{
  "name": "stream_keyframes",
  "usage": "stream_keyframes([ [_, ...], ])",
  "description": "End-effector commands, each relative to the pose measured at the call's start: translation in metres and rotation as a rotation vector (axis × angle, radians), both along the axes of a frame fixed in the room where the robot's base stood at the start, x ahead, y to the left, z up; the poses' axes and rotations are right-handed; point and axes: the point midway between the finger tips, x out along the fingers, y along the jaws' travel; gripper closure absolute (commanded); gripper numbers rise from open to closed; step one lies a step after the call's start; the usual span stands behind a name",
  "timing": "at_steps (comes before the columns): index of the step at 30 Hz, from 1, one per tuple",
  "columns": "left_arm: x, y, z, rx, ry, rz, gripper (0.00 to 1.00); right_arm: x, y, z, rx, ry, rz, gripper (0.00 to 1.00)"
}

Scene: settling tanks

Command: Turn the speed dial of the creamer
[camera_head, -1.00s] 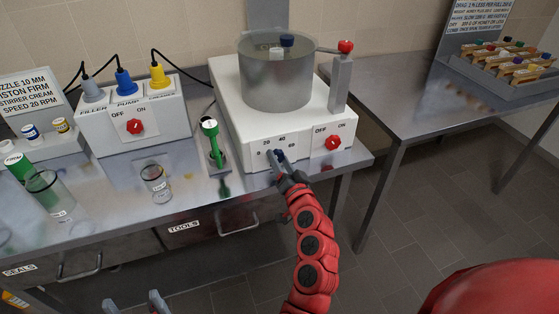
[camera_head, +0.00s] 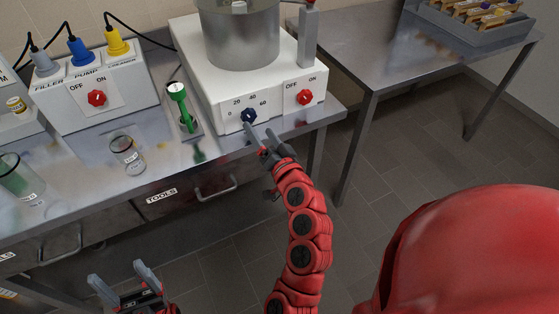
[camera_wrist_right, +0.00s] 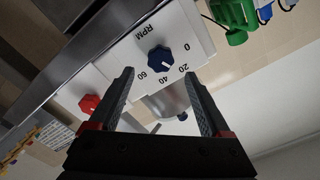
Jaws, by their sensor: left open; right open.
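The creamer (camera_head: 205,75) is a white box with a metal pot on top. Its dark blue speed dial (camera_head: 249,116) is on the front, with 0, 20, 40 and 60 printed around it. In the right wrist view the dial (camera_wrist_right: 161,60) lies beyond and between the spread fingertips, with a small white mark I cannot read exactly. My right gripper (camera_head: 261,131) is open, just in front of the dial, with nothing between its fingers. My left gripper (camera_head: 121,275) is open and empty, low in the head view, away from the bench.
A red OFF/ON knob (camera_head: 305,97) is just right of the dial. A green-handled tool (camera_head: 181,105) stands left of the creamer, with a glass jar (camera_head: 127,154) beside it. A filler pump box (camera_head: 95,92) is further left. The floor in front is clear.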

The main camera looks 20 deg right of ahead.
Motion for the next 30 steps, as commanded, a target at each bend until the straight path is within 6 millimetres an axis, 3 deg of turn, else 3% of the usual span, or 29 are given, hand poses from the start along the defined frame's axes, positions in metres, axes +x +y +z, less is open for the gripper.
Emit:
stream_keyframes([
  [9, 0.0, 0.0, 0.048, 0.0, 0.0, 0.0, 0.23, -0.059, -0.001, 0.006, -0.001, 0.008, 0.001, 0.19],
  [15, 0.0, 0.0, 0.064, 0.0, 0.0, 0.0, 0.23, -0.092, -0.004, 0.002, -0.002, 0.005, -0.002, 0.19],
  [22, 0.0, 0.0, 0.071, 0.0, 0.0, 0.0, 0.23, -0.11, -0.004, 0.001, -0.002, 0.001, 0.0, 0.19],
  [30, 0.0, 0.0, 0.072, 0.0, 0.0, 0.0, 0.23, -0.114, -0.004, 0.0, 0.001, 0.0, 0.0, 0.19],
])
